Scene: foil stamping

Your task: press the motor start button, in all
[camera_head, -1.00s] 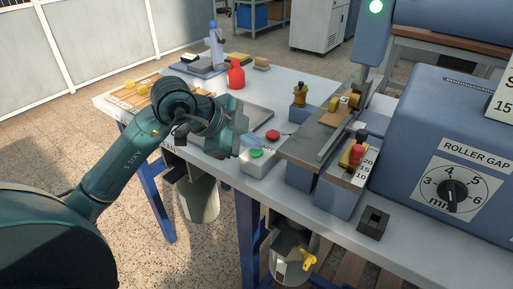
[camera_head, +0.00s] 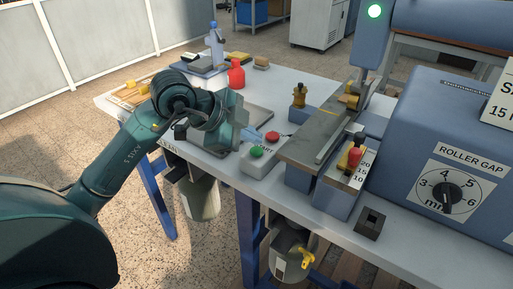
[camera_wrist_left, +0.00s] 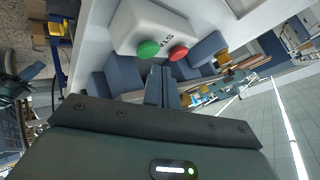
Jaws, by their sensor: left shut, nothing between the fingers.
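The white button box (camera_head: 257,168) stands near the front edge of the table, with a green button (camera_head: 257,152) and a red button (camera_head: 272,136) on it. Black lettering, partly hidden, shows beside the green button. My left gripper (camera_head: 252,134) is shut and empty, just behind and above the green button, apart from it as far as I can tell. In the left wrist view the shut fingers (camera_wrist_left: 161,78) point toward the box (camera_wrist_left: 140,22), with the green button (camera_wrist_left: 148,48) and red button (camera_wrist_left: 179,53) just beyond the tips. My right gripper is not in view.
The blue machine (camera_head: 410,130) with a roller gap dial (camera_head: 448,193) fills the right. A blue block with a red knob (camera_head: 354,157) stands right of the box.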

